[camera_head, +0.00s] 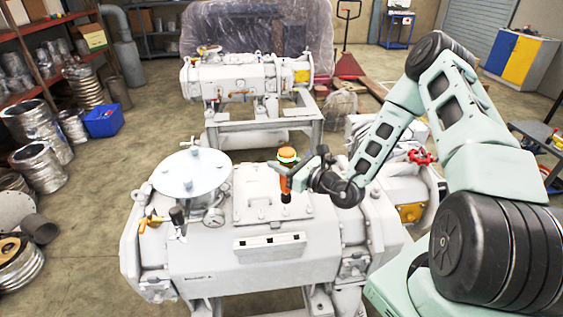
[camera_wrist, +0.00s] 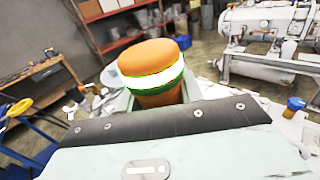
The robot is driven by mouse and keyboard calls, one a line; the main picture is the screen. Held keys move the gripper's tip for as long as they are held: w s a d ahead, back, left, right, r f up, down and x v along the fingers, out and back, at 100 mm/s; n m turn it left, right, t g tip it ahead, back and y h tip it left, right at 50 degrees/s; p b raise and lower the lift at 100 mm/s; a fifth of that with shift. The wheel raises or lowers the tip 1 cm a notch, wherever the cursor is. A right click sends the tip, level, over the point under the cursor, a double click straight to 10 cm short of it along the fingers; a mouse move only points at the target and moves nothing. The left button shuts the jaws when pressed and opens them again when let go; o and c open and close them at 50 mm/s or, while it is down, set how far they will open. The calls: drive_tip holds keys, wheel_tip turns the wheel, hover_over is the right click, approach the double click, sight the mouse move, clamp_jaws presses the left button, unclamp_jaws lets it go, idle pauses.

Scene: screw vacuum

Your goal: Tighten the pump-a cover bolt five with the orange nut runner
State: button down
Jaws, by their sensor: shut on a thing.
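The orange nut runner (camera_head: 287,172) stands upright over the cover plate (camera_head: 256,198) of the near white pump, with its dark lower end at the plate near its right edge. Which bolt it is over, and whether it touches it, I cannot tell. My gripper (camera_head: 299,181) is shut on the nut runner from the right. In the wrist view the nut runner's orange cap with a bright white and green band (camera_wrist: 150,68) rises behind the edge of my gripper; its lower part is hidden there. Several small bolts show around the cover plate.
A round grey flange plate (camera_head: 190,172) with upright studs sits on the pump's left end. A white box-like bar (camera_head: 269,244) lies on the pump's front. A second white pump (camera_head: 245,80) stands behind. A blue bin (camera_head: 104,120) and metal ducts are on the left floor.

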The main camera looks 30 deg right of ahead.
sight(282, 179)
drive_tip(key=shift+f+b, duration=1.6)
drive_tip(key=shift+f, duration=1.15)
drive_tip(key=shift+p, duration=0.4)
drive_tip(key=shift+f+b, duration=0.3)
drive_tip(key=shift+f, duration=0.25)
drive_tip(key=shift+r+p, duration=0.1)
drive_tip(key=shift+p, duration=0.25)
drive_tip(key=c, duration=1.5)
unclamp_jaws()
clamp_jaws()
